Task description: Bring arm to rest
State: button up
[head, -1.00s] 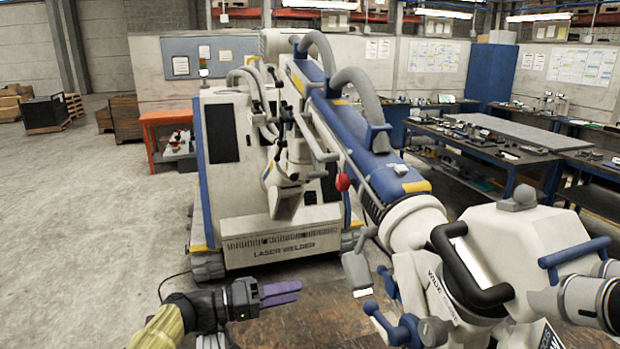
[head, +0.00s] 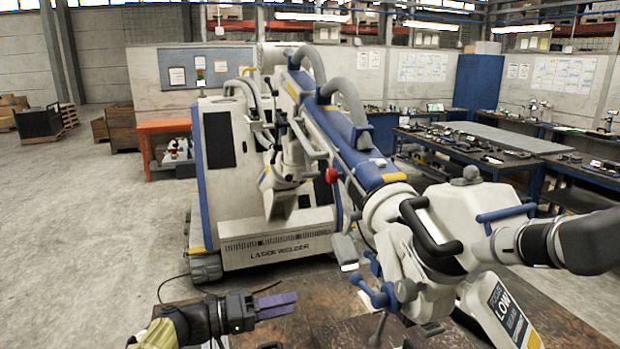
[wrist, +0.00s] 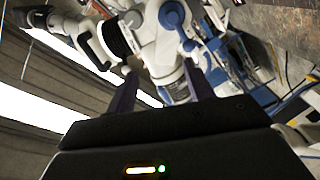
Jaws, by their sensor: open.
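The microscope arm (head: 350,140) is a long blue-and-white boom running from the white laser welder cabinet (head: 265,225) towards the lower right. At its near end is the white microscope head (head: 455,225), with black and blue handles and a dark eyepiece tube pointing right. A red knob (head: 331,175) hangs beside the boom. My gripper (head: 276,305), with purple fingers, is at the lower left, open and empty, apart from the head. In the wrist view my gripper (wrist: 160,80) points at white and blue microscope parts (wrist: 165,45) beyond its fingers.
A worn brown table (head: 330,300) lies below the microscope head. A bench with tools (head: 475,145) stands at the right, and an orange table (head: 162,127) behind left. The concrete floor (head: 85,230) at the left is clear.

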jog(key=s+d+f+n+g+y, duration=0.1)
jog(key=d+f+g+y, duration=0.25)
jog(key=d+f, duration=0.4)
jog(key=s+d+f+g+y, duration=0.1)
jog(key=d+f+g+y, duration=0.3)
jog(key=d, duration=0.7)
jog(key=s+d+t+y, duration=0.1)
jog(key=s+t+y, duration=0.1)
jog(key=s+y, duration=0.3)
jog(key=s+d+n+t+y, duration=0.1)
jog(key=s+y, duration=0.3)
jog(key=s, duration=0.4)
jog(key=shift+s+d+t+y, duration=0.25)
jog(key=shift+d+t+y, duration=0.1)
jog(key=shift+t, duration=0.4)
